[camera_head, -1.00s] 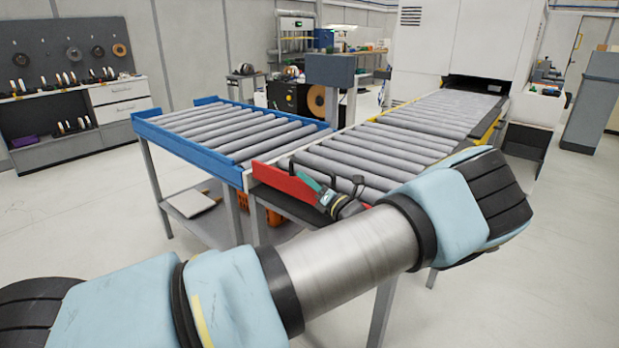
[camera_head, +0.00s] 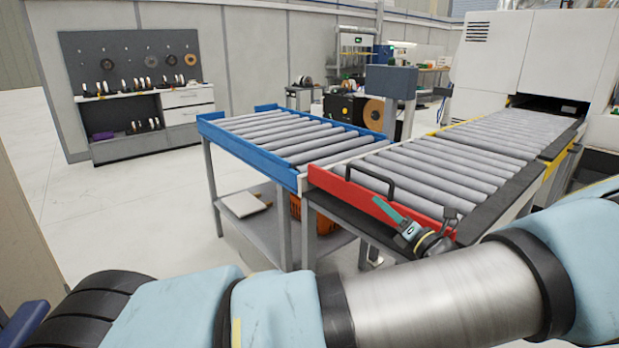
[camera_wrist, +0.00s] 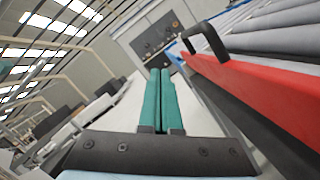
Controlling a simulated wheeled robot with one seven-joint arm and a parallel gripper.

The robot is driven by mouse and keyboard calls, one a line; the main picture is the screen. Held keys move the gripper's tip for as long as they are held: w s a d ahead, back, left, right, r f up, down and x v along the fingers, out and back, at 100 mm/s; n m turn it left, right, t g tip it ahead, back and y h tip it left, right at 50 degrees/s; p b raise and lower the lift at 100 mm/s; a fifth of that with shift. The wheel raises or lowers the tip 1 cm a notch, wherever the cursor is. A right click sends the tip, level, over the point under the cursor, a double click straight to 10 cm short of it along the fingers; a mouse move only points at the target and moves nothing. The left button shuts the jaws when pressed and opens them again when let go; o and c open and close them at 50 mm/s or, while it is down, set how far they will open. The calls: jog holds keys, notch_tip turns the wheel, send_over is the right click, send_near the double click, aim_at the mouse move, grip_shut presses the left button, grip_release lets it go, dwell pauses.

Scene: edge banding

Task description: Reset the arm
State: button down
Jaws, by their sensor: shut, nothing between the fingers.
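My gripper (camera_head: 405,224) shows in the head view with teal fingers, beside the red end board of the roller conveyor. In the wrist view my gripper (camera_wrist: 160,72) has its two teal fingers side by side, shut and empty. My arm crosses the lower part of the head view in light blue and bare metal and hides what lies behind it. The red end board (camera_wrist: 262,88) with its black handle (camera_wrist: 205,38) is close on the right in the wrist view.
The roller conveyor (camera_head: 455,150) runs back to a white machine (camera_head: 500,60). A blue-framed roller table (camera_head: 250,132) stands left of it, with a lower shelf. A pegboard bench (camera_head: 150,115) stands at the back left. The floor (camera_head: 140,220) at left is clear.

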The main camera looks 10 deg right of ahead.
jog(key=w+a+f+n+g+y, duration=0.1)
jog(key=a+f+n+g+y, duration=0.15)
jog(key=a+n+g, duration=0.8)
jog(key=w+a+f+n+g+y, duration=0.2)
jog(key=a+f+n+g, duration=0.3)
jog(key=a, duration=1.1)
jog(key=s+a+r+n+g+h, duration=0.1)
jog(key=s+a+r+n+h, duration=0.4)
jog(key=n, duration=0.7)
jog(key=s+a+r+n+g+h, duration=0.1)
jog(key=s+a+r+n+h, duration=0.4)
jog(key=n, duration=0.7)
jog(key=shift+s+a, duration=0.2)
jog(key=shift+a, duration=1.15)
jog(key=shift+n, duration=0.25)
